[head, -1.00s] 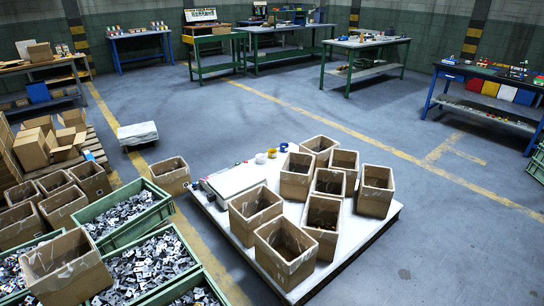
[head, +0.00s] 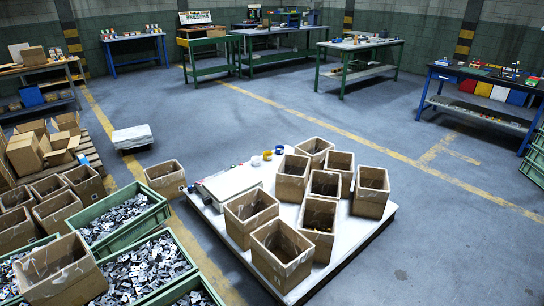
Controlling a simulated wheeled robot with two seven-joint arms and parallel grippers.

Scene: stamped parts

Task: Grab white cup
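In the head view a small white cup (head: 256,160) appears to stand near the back edge of the low white platform (head: 352,236). It is left of a yellow one (head: 268,155) and a blue one (head: 279,150). The white cup is small and its details are hard to tell. Open cardboard boxes stand just to its right and in front of it. Neither of my grippers is in view.
Several open cardboard boxes (head: 251,209) crowd the platform. Green crates (head: 122,215) of stamped metal parts stand at the lower left. A grey block (head: 132,137) sits on the floor behind. Workbenches (head: 360,50) line the back. Floor behind the platform is clear.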

